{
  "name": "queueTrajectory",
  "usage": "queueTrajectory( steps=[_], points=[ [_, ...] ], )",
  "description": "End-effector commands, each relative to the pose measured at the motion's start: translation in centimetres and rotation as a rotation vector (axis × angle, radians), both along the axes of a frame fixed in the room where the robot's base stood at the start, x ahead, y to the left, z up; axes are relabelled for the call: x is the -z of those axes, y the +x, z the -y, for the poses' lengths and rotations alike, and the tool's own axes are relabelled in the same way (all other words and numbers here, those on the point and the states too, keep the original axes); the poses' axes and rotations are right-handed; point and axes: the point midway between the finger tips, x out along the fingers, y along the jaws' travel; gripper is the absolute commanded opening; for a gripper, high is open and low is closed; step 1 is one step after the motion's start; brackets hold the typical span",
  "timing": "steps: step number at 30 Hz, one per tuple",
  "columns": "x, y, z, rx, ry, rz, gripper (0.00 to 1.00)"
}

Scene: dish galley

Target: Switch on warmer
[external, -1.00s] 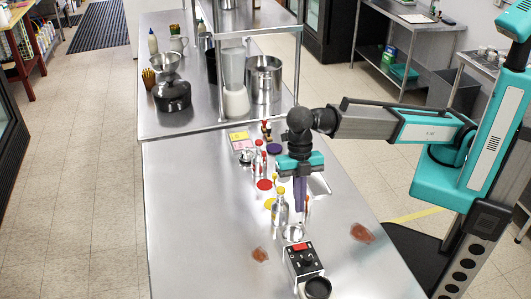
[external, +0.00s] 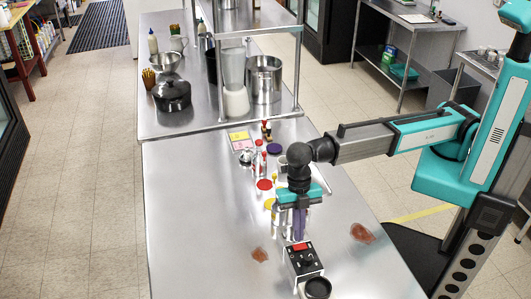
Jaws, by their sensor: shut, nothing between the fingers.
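The warmer (external: 304,261) is a small dark box with a light control face and a red part on its top rear edge. It stands near the front of the steel table, with a dark round pot or well (external: 317,287) at its front. My gripper (external: 299,238) points down just behind the warmer, its purple fingers shut and empty. The fingertips are close to the red part; I cannot tell whether they touch it. My gripper hides part of the bottles behind it.
Red-capped bottles (external: 259,162) and a red disc (external: 264,184) stand behind my gripper. A shelf frame with pots stands farther back. The table's left side is clear.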

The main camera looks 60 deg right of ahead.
Motion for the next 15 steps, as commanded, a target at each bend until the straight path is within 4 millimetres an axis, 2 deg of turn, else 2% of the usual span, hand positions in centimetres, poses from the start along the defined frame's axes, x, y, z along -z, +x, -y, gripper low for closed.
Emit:
queueTrajectory(
  steps=[9, 15],
  points=[
    [2.3, 0.2, -0.2, 0.0, -0.001, -0.001, 0.0],
    [2.8, 0.3, -0.2, 0.0, 0.0, 0.0, 0.0]
  ],
)
